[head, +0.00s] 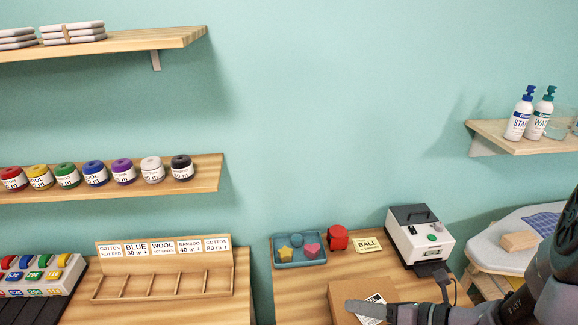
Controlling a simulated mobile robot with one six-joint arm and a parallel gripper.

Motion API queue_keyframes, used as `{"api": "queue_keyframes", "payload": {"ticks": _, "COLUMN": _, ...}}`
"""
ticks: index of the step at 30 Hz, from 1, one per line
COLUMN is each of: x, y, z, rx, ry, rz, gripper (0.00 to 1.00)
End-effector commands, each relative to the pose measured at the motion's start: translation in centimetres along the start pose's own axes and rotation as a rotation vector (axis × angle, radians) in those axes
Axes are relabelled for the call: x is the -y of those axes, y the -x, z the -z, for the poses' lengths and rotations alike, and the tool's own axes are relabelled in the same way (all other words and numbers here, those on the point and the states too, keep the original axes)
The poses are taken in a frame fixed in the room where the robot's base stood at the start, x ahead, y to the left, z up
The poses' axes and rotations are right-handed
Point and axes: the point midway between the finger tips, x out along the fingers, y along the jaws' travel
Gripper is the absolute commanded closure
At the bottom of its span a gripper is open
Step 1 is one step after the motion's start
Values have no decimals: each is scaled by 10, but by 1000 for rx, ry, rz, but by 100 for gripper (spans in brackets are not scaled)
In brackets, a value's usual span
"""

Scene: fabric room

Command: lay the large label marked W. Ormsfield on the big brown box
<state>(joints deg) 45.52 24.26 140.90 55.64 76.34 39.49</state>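The big brown box (344,290) stands on the right-hand wooden table at the bottom of the head view, cut off by the lower edge. A white label (376,299) with dark print shows at the box's right part. Its print is too small to read, and my gripper hides part of it. I cannot tell whether the label lies on the box or is held. My gripper (368,309) reaches in from the right, over the box. Its fingers show side-on as one grey shape, so their opening is hidden.
A white label printer (420,236) stands behind the box on the right. A blue tray (299,251) of shapes, a red object (337,238) and a yellow "BALL" card (369,245) stand behind it. A divided wooden rack (163,270) is left, across a gap.

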Motion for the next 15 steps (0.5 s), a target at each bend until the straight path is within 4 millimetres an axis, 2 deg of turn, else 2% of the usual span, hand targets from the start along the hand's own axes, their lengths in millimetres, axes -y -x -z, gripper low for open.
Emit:
{"api": "queue_keyframes", "payload": {"ticks": 1, "x": -32, "y": -13, "z": 13, "rx": -135, "ry": 313, "rz": -36, "gripper": 87}}
{"api": "queue_keyframes", "payload": {"ticks": 3, "x": -74, "y": -15, "z": 36, "rx": -332, "ry": 797, "rz": -95, "gripper": 87}}
{"api": "queue_keyframes", "payload": {"ticks": 5, "x": -97, "y": -9, "z": 54, "rx": -481, "ry": 1212, "rz": -142, "gripper": 87}}
{"api": "queue_keyframes", "payload": {"ticks": 6, "x": -108, "y": -3, "z": 63, "rx": -567, "ry": 1479, "rz": -167, "gripper": 87}}
{"api": "queue_keyframes", "payload": {"ticks": 9, "x": -123, "y": 16, "z": 71, "rx": -738, "ry": 2052, "rz": -198, "gripper": 87}}
{"api": "queue_keyframes", "payload": {"ticks": 12, "x": -133, "y": 31, "z": 66, "rx": -846, "ry": 2444, "rz": -188, "gripper": 87}}
{"api": "queue_keyframes", "payload": {"ticks": 15, "x": -139, "y": 40, "z": 60, "rx": -904, "ry": 2641, "rz": -170, "gripper": 87}}
